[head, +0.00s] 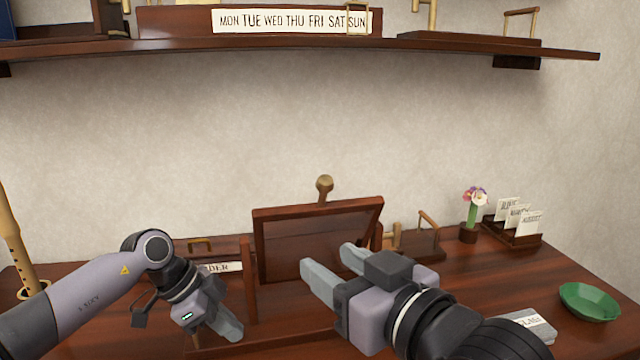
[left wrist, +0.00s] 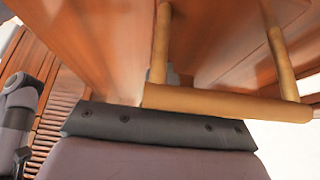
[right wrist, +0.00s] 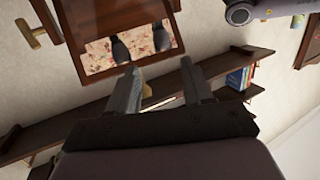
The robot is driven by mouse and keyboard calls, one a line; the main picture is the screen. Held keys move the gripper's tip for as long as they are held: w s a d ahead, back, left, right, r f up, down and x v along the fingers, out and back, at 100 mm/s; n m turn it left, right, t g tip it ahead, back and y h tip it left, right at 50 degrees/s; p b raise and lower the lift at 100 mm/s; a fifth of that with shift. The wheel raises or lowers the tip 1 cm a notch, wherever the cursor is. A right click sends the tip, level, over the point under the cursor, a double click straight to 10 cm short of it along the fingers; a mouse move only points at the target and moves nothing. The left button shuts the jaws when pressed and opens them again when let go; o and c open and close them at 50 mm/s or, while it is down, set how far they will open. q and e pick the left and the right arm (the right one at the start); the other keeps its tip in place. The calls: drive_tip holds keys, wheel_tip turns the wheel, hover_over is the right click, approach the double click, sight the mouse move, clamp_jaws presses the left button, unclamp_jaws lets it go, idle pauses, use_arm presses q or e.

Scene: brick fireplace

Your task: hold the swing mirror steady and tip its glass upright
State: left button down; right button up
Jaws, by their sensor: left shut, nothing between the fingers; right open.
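The swing mirror stands at the middle of the desk, its dark red-brown frame (head: 318,206) tilted out of upright between a left post (head: 248,268) and a right post (head: 378,232). A round wooden knob (head: 324,184) shows above its top edge. In the right wrist view the glass (right wrist: 130,45) reflects dark finger shapes. My right gripper (head: 326,258) is open and empty in front of the glass; its fingers also show in the right wrist view (right wrist: 165,88). My left gripper (head: 236,332) is shut and empty, low at the left front of the mirror. Its fingertips are hidden in the left wrist view.
A wooden bar handle (left wrist: 225,103) is close ahead in the left wrist view. A green dish (head: 590,302), a flower pot (head: 468,233) and a card holder (head: 512,234) stand on the right. A flute-like stick (head: 12,240) stands far left. A shelf (head: 300,46) spans above.

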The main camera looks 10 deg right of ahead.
sight(328, 192)
wheel_tip(328, 192, up, 6)
drive_tip(key=d+m+t+h, duration=0.1)
drive_tip(key=d+t+h, duration=0.1)
drive_tip(key=d+h, duration=0.1)
drive_tip(key=x, duration=1.2)
drive_tip(key=shift+a, duration=0.25)
clamp_jaws()
drive_tip(key=shift+w, duration=0.1)
